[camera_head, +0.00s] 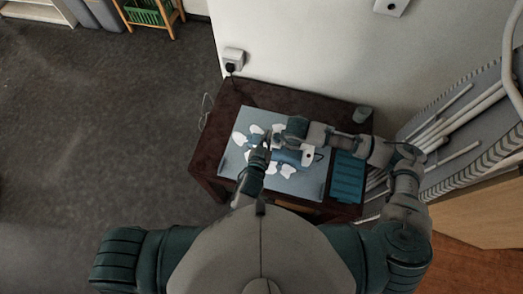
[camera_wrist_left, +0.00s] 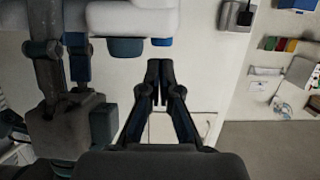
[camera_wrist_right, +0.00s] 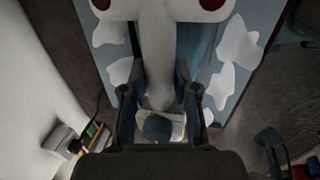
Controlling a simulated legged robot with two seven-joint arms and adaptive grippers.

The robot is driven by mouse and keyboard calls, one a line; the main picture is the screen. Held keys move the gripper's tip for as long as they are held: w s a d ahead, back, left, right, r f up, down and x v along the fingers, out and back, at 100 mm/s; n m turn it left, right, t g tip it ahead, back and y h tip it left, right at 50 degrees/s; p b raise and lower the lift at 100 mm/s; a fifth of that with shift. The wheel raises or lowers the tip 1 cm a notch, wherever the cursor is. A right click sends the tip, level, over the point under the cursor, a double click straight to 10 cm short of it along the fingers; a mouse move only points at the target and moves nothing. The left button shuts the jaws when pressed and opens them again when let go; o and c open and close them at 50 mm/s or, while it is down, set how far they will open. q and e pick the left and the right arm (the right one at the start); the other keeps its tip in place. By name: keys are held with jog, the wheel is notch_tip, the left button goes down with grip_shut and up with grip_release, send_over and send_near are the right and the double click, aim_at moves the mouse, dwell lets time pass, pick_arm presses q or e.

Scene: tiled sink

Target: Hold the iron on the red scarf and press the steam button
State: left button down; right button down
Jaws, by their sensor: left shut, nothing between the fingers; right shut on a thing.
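A pale, white-grey handle-like part, likely the iron (camera_wrist_right: 158,85), sits between the fingers of my right gripper (camera_wrist_right: 158,70) in the right wrist view. Two red round spots show on its white body at the top. In the head view my right gripper (camera_head: 291,131) reaches over the mat from the right and hides much beneath it. My left gripper (camera_head: 267,139) is just left of it, above the mat; its fingertips (camera_wrist_left: 160,66) are together and empty. A white body with blue parts (camera_wrist_left: 132,20) shows above them, apart. No red scarf is clearly visible; blue cloth or pattern with white patches (camera_head: 287,170) lies there.
A grey-blue mat (camera_head: 310,190) covers the middle of the dark wooden table (camera_head: 208,160). A wall socket with plug (camera_head: 233,62) is behind. A folded rack (camera_head: 455,115) stands right of the table.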

jog(key=shift+f, duration=0.1)
pick_arm(q)
jog(key=r+v, duration=0.1)
jog(key=v, duration=0.9)
jog(key=shift+r, duration=0.3)
jog(key=shift+r, duration=0.1)
jog(key=shift+a+r, duration=0.1)
jog(key=shift+r, duration=0.4)
jog(key=x, duration=0.9)
jog(key=shift+w, duration=0.35)
notch_tip(320, 180, down, 4)
jog(key=shift+r, duration=0.25)
jog(key=shift+w+f, duration=0.1)
jog(key=shift+f, duration=0.25)
